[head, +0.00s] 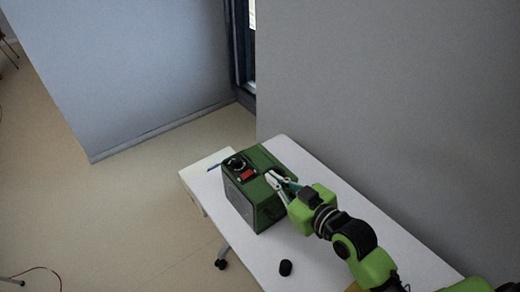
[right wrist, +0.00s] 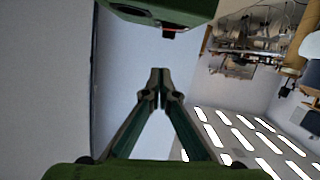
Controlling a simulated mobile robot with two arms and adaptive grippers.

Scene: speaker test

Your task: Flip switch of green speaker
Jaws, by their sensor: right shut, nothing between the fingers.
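The green speaker (head: 253,207) stands upright on a white table. Its top carries a black round knob (head: 236,163) and a red switch (head: 246,175). My right gripper (head: 270,178) is shut and empty at the speaker's top, just right of the red switch. In the head view I cannot tell whether the fingertips touch the speaker. In the right wrist view the closed fingertips (right wrist: 160,72) point toward the speaker's green edge (right wrist: 165,12), with a gap between, and a small red bit shows under that edge. My left gripper is not in view.
The white table (head: 315,172) has free room behind and in front of the speaker. A small black cylinder (head: 285,267) stands near its front edge. A white box-like piece (head: 196,178) is at the table's left end. A grey wall (head: 390,100) rises behind the table.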

